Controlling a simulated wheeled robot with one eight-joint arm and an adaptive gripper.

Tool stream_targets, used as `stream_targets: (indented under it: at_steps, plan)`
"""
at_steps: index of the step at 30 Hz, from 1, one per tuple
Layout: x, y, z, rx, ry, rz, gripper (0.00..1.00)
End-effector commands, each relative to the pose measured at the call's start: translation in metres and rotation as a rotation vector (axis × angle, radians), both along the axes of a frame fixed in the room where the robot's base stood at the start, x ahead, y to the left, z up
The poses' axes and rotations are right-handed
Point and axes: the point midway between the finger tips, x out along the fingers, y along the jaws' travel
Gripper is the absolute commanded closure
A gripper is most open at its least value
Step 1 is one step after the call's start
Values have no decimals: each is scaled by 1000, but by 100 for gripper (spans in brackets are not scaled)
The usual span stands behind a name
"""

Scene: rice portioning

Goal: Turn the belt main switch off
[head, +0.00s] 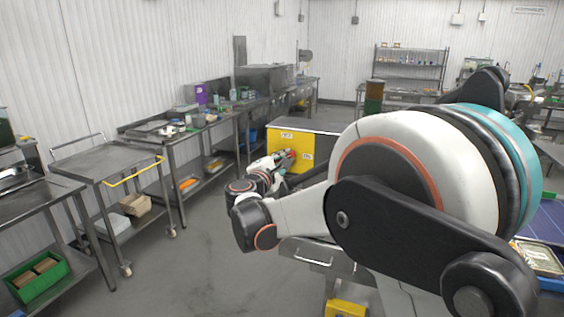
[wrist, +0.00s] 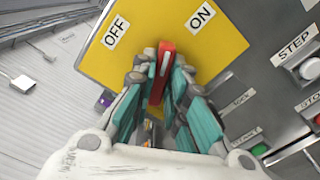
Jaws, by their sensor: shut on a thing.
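The belt main switch has a yellow plate (wrist: 160,22) with an OFF label (wrist: 115,32) and an ON label (wrist: 202,16). Its red handle (wrist: 164,56) points up in the wrist view, between the two labels. My gripper (wrist: 158,82) is shut on the red handle, with the teal finger pads on both sides of it. The handle's base is hidden between the fingers. In the head view the yellow plate (head: 278,138) is on the side of a grey cabinet, and my gripper (head: 284,158) is at its front.
A STEP button (wrist: 309,68), a red stop button (wrist: 317,119) and a green button (wrist: 260,149) are on the grey panel right of the plate. A wheeled steel cart (head: 105,165) and steel tables line the left wall. The floor (head: 215,225) between is clear.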

Motion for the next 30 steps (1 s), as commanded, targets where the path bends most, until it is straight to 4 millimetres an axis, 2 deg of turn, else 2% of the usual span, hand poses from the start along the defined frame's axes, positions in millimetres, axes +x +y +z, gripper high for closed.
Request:
stream_targets:
  at_steps: [30]
  plan:
    - [-1, 0, -1, -864, 316, 0, 100]
